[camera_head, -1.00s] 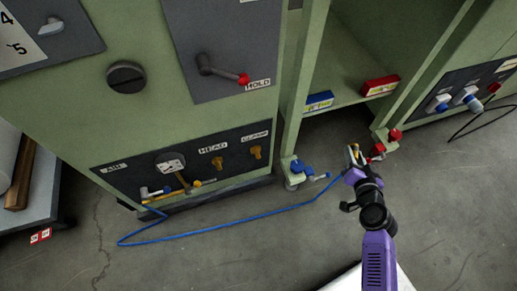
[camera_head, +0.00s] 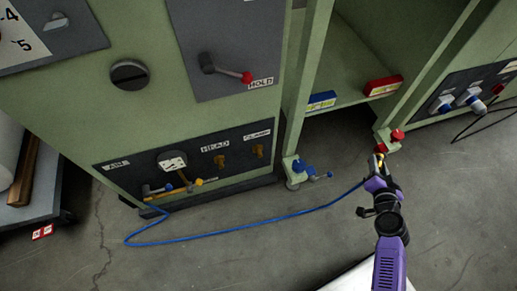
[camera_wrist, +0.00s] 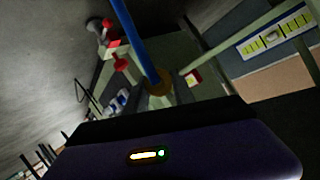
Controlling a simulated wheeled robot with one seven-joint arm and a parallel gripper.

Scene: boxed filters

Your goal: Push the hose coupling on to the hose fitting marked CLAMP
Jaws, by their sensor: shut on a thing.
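The CLAMP hose fitting (camera_head: 257,151) is a brass stub on the dark lower panel of the green cabinet, under its label. A similar brass fitting marked HEAD (camera_head: 220,162) is left of it. The blue hose (camera_head: 250,229) runs along the floor from the panel's lower left to my gripper. My gripper (camera_head: 378,164) is right of the cabinet, well away from the CLAMP fitting, shut on the brass hose coupling (camera_wrist: 158,83). In the wrist view the blue hose (camera_wrist: 136,38) extends up from the coupling. The coupling's far end is hidden.
A blue valve handle (camera_head: 305,169) and a red one (camera_head: 396,136) stick out low at the open bay's posts. Blue (camera_head: 321,101) and red (camera_head: 383,86) boxes lie on the bay shelf. A HOLD lever (camera_head: 228,72) is above the fittings. Floor before the cabinet is mostly clear.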

